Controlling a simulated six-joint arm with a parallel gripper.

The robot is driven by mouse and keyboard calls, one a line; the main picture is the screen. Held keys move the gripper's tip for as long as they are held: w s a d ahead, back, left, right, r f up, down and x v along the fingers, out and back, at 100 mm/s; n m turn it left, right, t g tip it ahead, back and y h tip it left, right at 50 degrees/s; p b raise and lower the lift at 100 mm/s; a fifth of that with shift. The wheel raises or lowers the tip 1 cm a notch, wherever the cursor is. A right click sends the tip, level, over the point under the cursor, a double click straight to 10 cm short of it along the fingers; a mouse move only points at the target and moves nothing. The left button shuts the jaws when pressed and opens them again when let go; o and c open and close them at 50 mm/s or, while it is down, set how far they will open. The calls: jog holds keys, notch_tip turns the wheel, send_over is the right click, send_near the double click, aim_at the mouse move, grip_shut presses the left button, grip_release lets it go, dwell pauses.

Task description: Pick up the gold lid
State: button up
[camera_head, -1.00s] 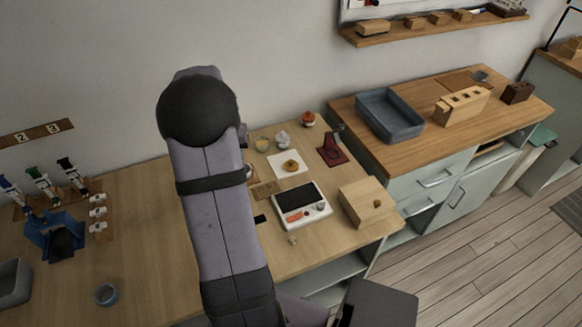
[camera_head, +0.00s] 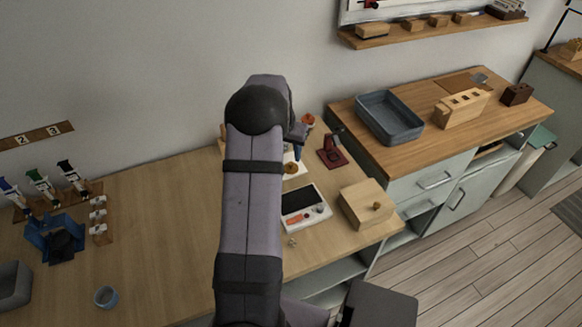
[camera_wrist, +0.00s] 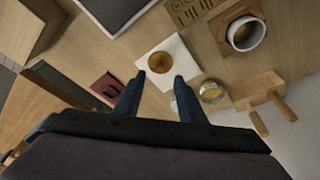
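A round gold piece, which looks like the gold lid (camera_wrist: 160,63), lies on a white square (camera_wrist: 181,48) in the wrist view. In the head view the gold lid (camera_head: 290,168) shows just right of my arm, which covers part of the white square. My gripper (camera_wrist: 159,76) is open, with its two blue fingers apart and nothing between them. In the wrist view the lid appears just beyond the fingertips, centred between them. I cannot tell the height gap.
A glass jar with gold contents (camera_wrist: 212,94) stands close right of the right finger. A white cup (camera_wrist: 245,33) and a wooden piece with handles (camera_wrist: 262,92) are farther right. A dark red stand (camera_head: 331,152), white device (camera_head: 304,204) and wooden box (camera_head: 366,204) are nearby.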

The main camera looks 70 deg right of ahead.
aim_at(291, 163)
jog(key=shift+p+x, duration=1.2)
jog(key=shift+x, duration=1.4)
jog(key=shift+c, duration=0.6)
grip_shut()
